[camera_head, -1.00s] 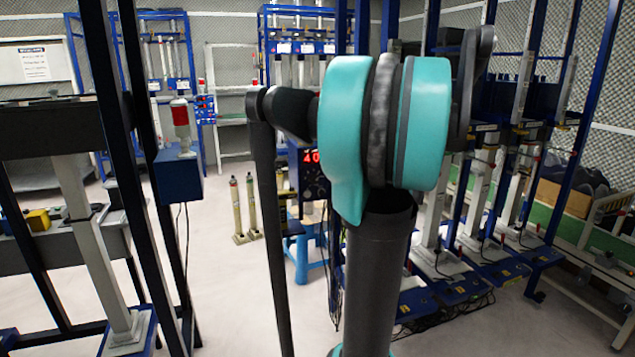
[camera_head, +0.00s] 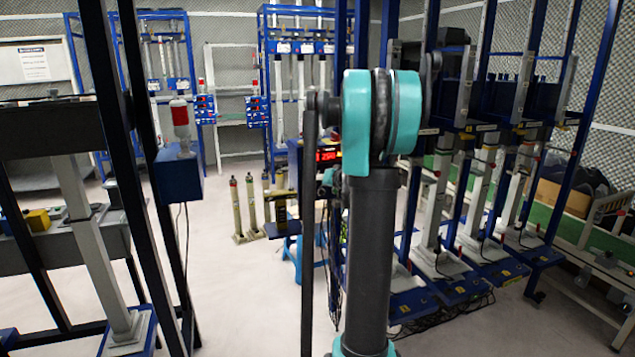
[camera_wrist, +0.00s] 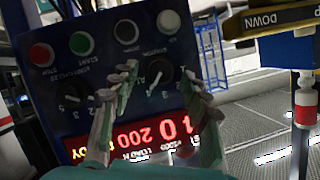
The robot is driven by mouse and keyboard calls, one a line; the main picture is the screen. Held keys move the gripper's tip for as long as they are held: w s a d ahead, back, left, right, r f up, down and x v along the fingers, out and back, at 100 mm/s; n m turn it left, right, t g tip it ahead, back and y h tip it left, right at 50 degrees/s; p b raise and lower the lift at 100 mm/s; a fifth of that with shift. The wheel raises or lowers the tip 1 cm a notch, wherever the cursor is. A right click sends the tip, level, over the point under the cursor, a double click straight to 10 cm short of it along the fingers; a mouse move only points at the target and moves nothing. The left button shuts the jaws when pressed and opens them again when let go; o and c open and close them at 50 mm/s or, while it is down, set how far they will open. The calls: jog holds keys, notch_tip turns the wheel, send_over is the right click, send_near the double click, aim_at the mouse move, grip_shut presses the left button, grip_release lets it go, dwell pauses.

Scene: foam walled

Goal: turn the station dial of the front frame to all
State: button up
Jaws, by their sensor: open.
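The blue control box (camera_wrist: 110,60) of the frame fills the left and middle of the wrist view, seen tilted and with its lettering inverted. It has two dials, one at the left (camera_wrist: 84,98) and one at the right (camera_wrist: 158,76). Contact with the dial cannot be told. In the head view the red display (camera_head: 328,155) shows beside my arm, and my gripper is hidden.
A red-and-white beacon (camera_wrist: 305,105) stands at the right. In the head view, a dark frame (camera_head: 130,150) stands left, blue test frames (camera_head: 480,150) right, with open floor (camera_head: 240,300) between.

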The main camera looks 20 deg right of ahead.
jog(key=shift+w+a+f, duration=0.15)
jog(key=shift+w+f, duration=0.1)
jog(key=shift+w, duration=0.4)
jog(key=shift+c, duration=0.5)
grip_shut()
jog(key=shift+d+f+m+t+y, duration=0.1)
jog(key=shift+m+t+y, duration=0.25)
jog(key=shift+m+y, duration=0.8)
jog(key=shift+d+f+m+t+y, duration=0.1)
jog(key=shift+m+t+y, duration=0.3)
jog(key=shift+m, duration=1.35)
